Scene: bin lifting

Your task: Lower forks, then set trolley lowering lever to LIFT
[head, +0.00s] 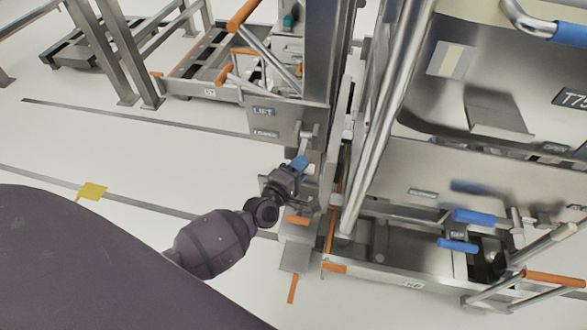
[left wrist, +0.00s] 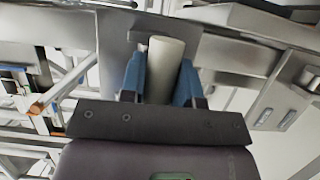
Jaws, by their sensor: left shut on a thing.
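The trolley lowering lever is on the steel column plate, beside a LIFT label (head: 263,112) and a second label below it (head: 265,133). Its pale cylindrical handle (left wrist: 165,65) fills the space between my fingers in the left wrist view. My left gripper (head: 303,167) is shut on this handle; its blue fingers (left wrist: 160,82) press both sides. In the head view the gripper and wrist hide much of the handle, and the lever hangs down from its pivot (head: 308,132). The forks cannot be clearly told apart from the trolley's frame. My right gripper is out of view.
A steel trolley (head: 400,275) with blue and orange handles stands at the right under a large bin (head: 500,75). The column (head: 320,50) rises beside it. Another trolley (head: 205,65) stands at the back.

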